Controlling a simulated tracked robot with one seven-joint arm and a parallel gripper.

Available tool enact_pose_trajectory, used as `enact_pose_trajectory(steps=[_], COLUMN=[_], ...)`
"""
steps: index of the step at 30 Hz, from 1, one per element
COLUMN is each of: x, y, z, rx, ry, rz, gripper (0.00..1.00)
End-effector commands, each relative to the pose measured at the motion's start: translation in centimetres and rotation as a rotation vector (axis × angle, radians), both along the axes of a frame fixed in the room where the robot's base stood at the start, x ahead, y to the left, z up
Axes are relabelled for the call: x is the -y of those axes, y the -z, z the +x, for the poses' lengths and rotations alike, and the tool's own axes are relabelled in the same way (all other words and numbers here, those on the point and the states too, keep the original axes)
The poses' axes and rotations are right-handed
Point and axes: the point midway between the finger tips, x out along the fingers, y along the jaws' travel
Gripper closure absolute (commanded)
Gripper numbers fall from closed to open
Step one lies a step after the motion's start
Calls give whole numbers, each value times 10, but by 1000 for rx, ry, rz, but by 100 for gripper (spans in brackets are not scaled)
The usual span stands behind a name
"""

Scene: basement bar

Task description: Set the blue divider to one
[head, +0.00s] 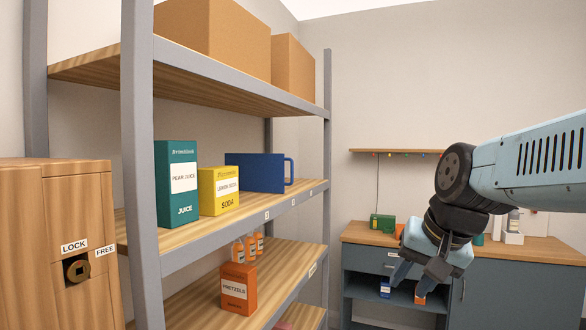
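The blue divider (256,172) is an upright blue panel with a loop handle on its right side. It stands on the middle shelf (190,233) of the rack, right of the yellow soda box (219,190). Small white labels sit on this shelf's front edge, one (267,215) below the divider and another (310,193) farther right; their marks are too small to read. My gripper (410,284) hangs at the right, well apart from the rack, pointing down. Its fingers are spread and nothing shows between them.
A green juice box (177,183) stands left of the soda. Orange pretzels (239,288) and small bottles are on the shelf below. Cardboard boxes (293,68) fill the top shelf. A wooden lock box (58,245) is at left, a counter (520,246) behind my arm.

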Motion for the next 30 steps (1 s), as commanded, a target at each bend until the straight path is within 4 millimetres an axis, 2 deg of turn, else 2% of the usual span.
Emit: enact_pose_trajectory(steps=[1, 8, 15, 22, 30], x=[-10, -57, -99, -126, -135], y=[-8, -47, -82, -110, -134], z=[19, 101, 193, 285, 391], rx=[-20, -125, -278, -476, -760], ry=[45, 256, 461, 640, 812], rz=[72, 421, 788, 1138, 1531], gripper=[62, 62, 62, 62, 62])
